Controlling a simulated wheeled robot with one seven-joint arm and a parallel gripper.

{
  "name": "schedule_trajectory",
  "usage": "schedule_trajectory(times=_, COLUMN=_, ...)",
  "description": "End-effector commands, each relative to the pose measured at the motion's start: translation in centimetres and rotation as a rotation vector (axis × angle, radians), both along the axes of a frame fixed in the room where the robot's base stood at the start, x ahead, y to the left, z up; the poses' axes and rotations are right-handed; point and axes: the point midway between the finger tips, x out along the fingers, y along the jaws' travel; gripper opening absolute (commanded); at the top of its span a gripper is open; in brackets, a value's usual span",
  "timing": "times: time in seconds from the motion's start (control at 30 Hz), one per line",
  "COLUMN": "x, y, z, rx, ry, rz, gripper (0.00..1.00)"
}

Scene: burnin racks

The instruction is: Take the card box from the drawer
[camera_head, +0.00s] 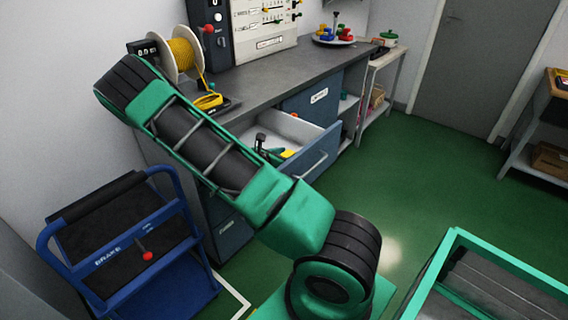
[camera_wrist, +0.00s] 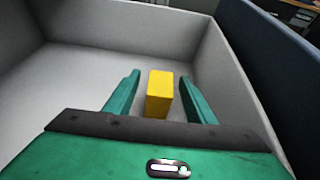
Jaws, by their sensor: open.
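A yellow card box (camera_wrist: 160,93) stands in the open drawer (camera_wrist: 125,37) in the wrist view. My gripper (camera_wrist: 160,95) is open inside the drawer, with one green finger on each side of the box. A gap shows between each finger and the box. In the head view the drawer (camera_head: 318,155) is pulled out below the workbench. My gripper (camera_head: 268,147) and a small yellow patch of the box (camera_head: 287,153) show inside it, partly hidden by my arm.
The grey workbench (camera_head: 290,78) carries a yellow cable spool (camera_head: 184,55) and a control panel (camera_head: 262,28). A blue brake cart (camera_head: 128,250) stands at the left. Green floor (camera_head: 430,170) is clear to the right of the drawer.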

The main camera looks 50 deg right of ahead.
Motion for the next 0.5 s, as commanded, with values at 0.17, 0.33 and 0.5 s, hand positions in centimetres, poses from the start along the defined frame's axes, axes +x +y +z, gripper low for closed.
schedule_trajectory(times=0.17, x=-0.01, y=0.04, z=0.02, rx=0.0, ry=0.0, rz=0.0, gripper=0.26)
schedule_trajectory(times=0.33, x=-0.01, y=0.04, z=0.04, rx=-0.001, ry=0.0, rz=0.0, gripper=0.05)
schedule_trajectory(times=0.5, x=0.0, y=0.04, z=0.05, rx=-0.001, ry=0.0, rz=0.0, gripper=0.05)
